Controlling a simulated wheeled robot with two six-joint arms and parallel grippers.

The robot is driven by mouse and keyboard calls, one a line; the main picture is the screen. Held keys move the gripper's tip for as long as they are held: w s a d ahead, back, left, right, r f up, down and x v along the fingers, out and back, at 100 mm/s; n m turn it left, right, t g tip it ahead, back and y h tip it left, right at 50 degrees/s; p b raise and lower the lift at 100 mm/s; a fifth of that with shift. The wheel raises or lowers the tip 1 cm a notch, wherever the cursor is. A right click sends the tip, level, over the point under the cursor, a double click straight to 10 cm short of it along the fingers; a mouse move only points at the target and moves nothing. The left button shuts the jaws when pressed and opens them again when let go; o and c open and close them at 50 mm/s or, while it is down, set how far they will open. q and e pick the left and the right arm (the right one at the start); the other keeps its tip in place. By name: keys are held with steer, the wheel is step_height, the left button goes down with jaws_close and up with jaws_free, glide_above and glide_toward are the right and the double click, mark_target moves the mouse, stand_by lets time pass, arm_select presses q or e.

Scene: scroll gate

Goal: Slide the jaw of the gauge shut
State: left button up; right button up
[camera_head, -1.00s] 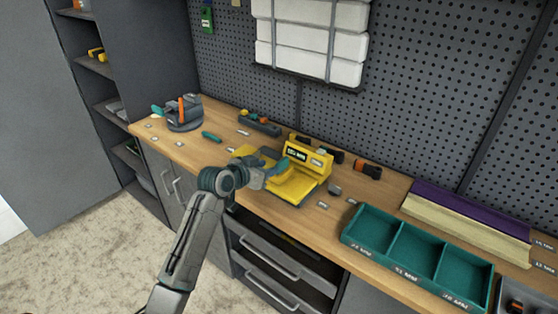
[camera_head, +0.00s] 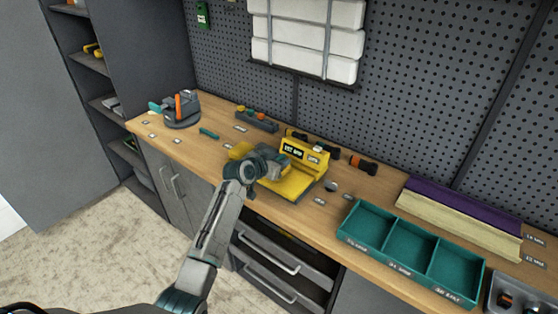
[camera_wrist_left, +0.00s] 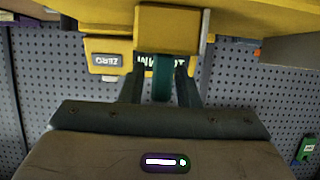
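The gauge (camera_head: 292,187) is a yellow device on the workbench. It has a flat bed and an upright housing with a small lit display (camera_head: 294,151); the digits are too small to read surely. My left gripper (camera_head: 277,158) is over the bed, close to the housing, and its wrist hides part of the gauge. In the left wrist view, a teal tab (camera_wrist_left: 161,80) under a yellow block (camera_wrist_left: 168,30) stands between my two dark fingers (camera_wrist_left: 160,88). Narrow gaps show beside the tab, so the fingers look open around it. My right gripper is out of view.
A teal tray (camera_head: 410,245) with three compartments is to the right on the bench (camera_head: 225,118). Purple and cream strips (camera_head: 463,215) lie behind it. A grey and orange tool (camera_head: 182,110) stands at the far left. A pegboard wall (camera_head: 415,90) rises behind.

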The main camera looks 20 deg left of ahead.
mark_target(255, 148)
arm_select(q)
jaws_close()
steer(key=shift+a, duration=0.1)
steer(key=shift+w+a+f+b, duration=0.1)
steer(key=shift+a+b, duration=0.15)
steer(key=shift+b, duration=0.1)
steer(key=w+a+b, duration=0.1)
steer(key=a+b, duration=0.1)
steer(key=w+a+b, duration=0.1)
steer(key=a+b, duration=0.1)
steer(key=a, duration=0.1)
steer(key=w+a+b, duration=0.1)
steer(key=a, duration=0.2)
steer(key=shift+f+b, duration=0.15)
steer(key=shift+b, duration=0.25)
steer(key=shift+w+a+r+b, duration=0.2)
steer(key=shift+a+b, duration=0.1)
steer(key=shift+a, duration=0.2)
steer(key=shift+r, duration=0.2)
